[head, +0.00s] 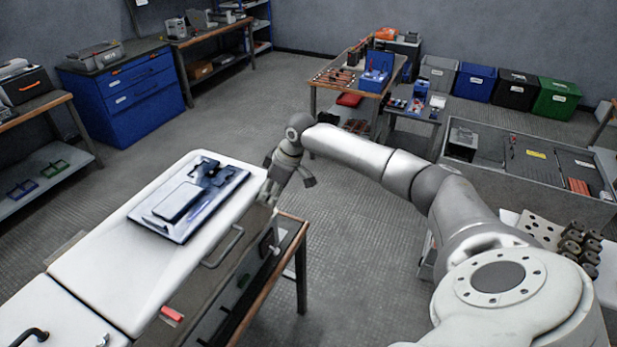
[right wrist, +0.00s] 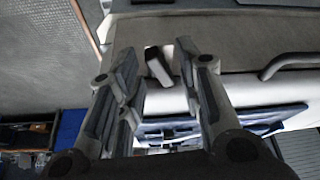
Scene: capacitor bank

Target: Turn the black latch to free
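My right gripper (head: 287,190) hangs at the right end of the white cabinet (head: 100,275), fingers pointing down. In the right wrist view its two fingers (right wrist: 158,88) are spread apart with a gap between them. I cannot make out the latch in the head view. My left gripper is not in view.
A dark tray (head: 190,197) with tools lies on the cabinet top. A grey bar handle (head: 225,248) juts from its side; it also shows in the wrist view (right wrist: 290,64). A wood-edged bench (head: 290,245) stands close by. The floor behind is open.

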